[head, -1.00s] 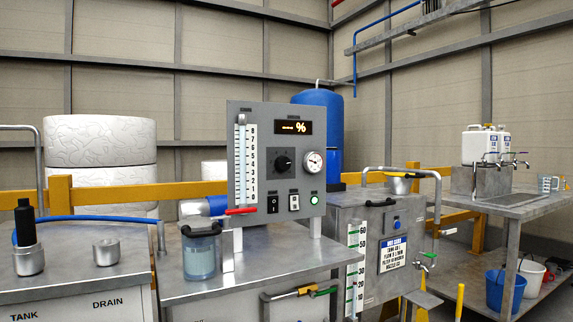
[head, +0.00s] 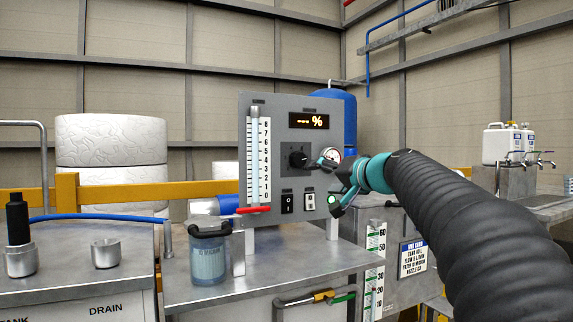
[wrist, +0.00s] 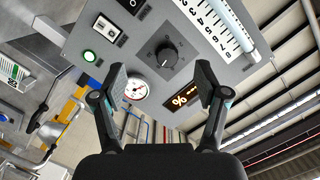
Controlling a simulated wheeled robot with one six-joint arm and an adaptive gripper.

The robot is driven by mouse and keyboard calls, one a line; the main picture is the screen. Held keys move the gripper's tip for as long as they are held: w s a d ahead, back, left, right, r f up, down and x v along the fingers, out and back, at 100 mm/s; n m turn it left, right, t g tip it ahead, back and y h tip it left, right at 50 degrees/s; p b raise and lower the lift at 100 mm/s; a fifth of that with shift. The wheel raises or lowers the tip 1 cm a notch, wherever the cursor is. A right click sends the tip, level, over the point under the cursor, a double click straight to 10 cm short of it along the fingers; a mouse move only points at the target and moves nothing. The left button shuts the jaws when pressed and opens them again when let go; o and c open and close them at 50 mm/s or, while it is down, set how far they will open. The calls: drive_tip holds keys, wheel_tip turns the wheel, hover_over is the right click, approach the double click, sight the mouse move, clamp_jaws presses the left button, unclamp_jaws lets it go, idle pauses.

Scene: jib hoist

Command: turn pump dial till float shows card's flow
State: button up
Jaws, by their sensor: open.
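The pump dial, a black knob (head: 298,158), is on the grey panel (head: 270,110). The wrist view shows the dial (wrist: 163,54) between and beyond the fingertips of my gripper (wrist: 160,78). My gripper is open and empty, fingers either side of the dial and apart from it. In the head view my gripper (head: 328,164) is just right of the dial. The flow tube (head: 254,160) with its 0 to 8 scale stands left of the dial; I cannot make out the float's height. A white notice card (head: 412,258) with a blue header hangs at right; its text is too small to read surely.
The % display (head: 309,121) shows dashes. A round gauge (wrist: 136,90) sits beside the dial, near my left finger. Black rocker switches (head: 287,203) and a lit green button (wrist: 89,56) are below. A red lever (head: 253,210) juts out under the tube.

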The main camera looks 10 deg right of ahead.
sight(301, 160)
drive_tip(key=shift+t, duration=0.7)
drive_tip(key=w+r+p, duration=0.1)
drive_tip(key=w, duration=0.3)
drive_tip(key=w+a+r+p, duration=0.1)
drive_tip(key=w, duration=0.4)
drive_tip(key=w+a+r+p, duration=0.1)
drive_tip(key=w+p, duration=0.1)
drive_tip(key=w, duration=0.3)
drive_tip(key=shift+a+r, duration=0.1)
drive_tip(key=shift+r, duration=0.2)
drive_tip(key=shift+p+x, duration=0.3)
drive_tip(key=shift+x, duration=0.55)
drive_tip(key=shift+f, duration=0.15)
